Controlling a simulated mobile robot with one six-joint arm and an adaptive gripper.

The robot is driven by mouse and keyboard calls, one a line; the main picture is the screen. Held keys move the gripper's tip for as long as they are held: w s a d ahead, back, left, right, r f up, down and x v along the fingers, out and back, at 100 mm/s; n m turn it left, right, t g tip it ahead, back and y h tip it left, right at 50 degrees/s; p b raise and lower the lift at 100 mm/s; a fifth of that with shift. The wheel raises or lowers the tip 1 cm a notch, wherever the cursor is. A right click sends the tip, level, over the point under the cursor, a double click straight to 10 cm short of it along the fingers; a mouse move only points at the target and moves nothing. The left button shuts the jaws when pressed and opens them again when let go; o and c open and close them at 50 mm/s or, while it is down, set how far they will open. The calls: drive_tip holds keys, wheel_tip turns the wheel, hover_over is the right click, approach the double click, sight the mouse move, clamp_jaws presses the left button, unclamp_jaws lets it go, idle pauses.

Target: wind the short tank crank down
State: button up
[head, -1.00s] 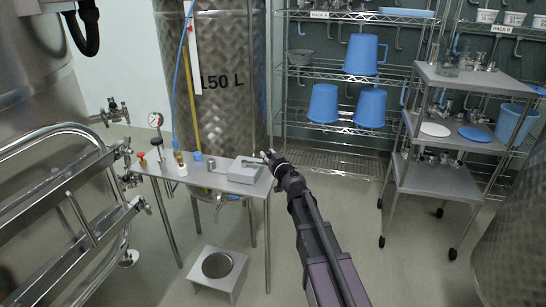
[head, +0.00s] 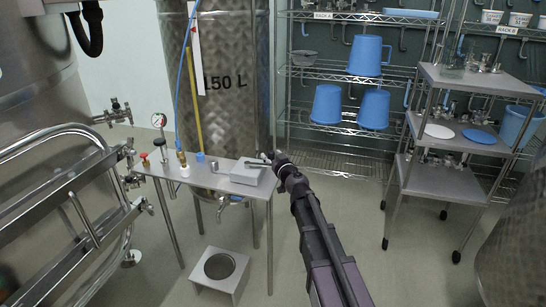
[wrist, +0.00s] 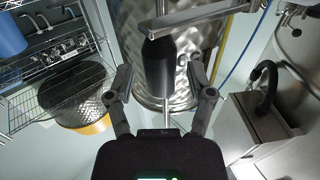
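In the wrist view a black cylindrical grip (wrist: 160,70) hangs from a steel crank arm (wrist: 200,18) that runs off to the upper right. My gripper (wrist: 160,78) is open, with one finger on each side of the black grip. Gaps show between the grip and both fingers. In the head view my gripper (head: 276,160) is at the right end of the small steel table, beside a grey box (head: 247,174). A thin lever (head: 256,163), which looks like the crank arm, shows above that box. The grip itself is hidden there by my gripper.
A wire rack (head: 325,75) and a steel cart (head: 435,182) are at right.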

drive_tip(key=shift+s, duration=0.1)
drive_tip(key=v, duration=1.1)
drive_tip(key=shift+s+d, duration=0.25)
drive_tip(key=shift+s, duration=0.1)
idle(1.0)
drive_tip(key=w+d+n+g+y, duration=0.6)
drive_tip(key=d+n+g+y, duration=0.2)
drive_tip(key=n+g+y, duration=0.1)
drive_tip(key=shift+w+g+y, duration=0.2)
drive_tip(key=shift+g+y, duration=0.3)
drive_tip(key=shift+g, duration=0.2)
drive_tip(key=shift+a, duration=0.15)
drive_tip(key=x, duration=1.3)
drive_tip(key=shift+w+a, duration=0.15)
drive_tip(key=shift+a, duration=0.1)
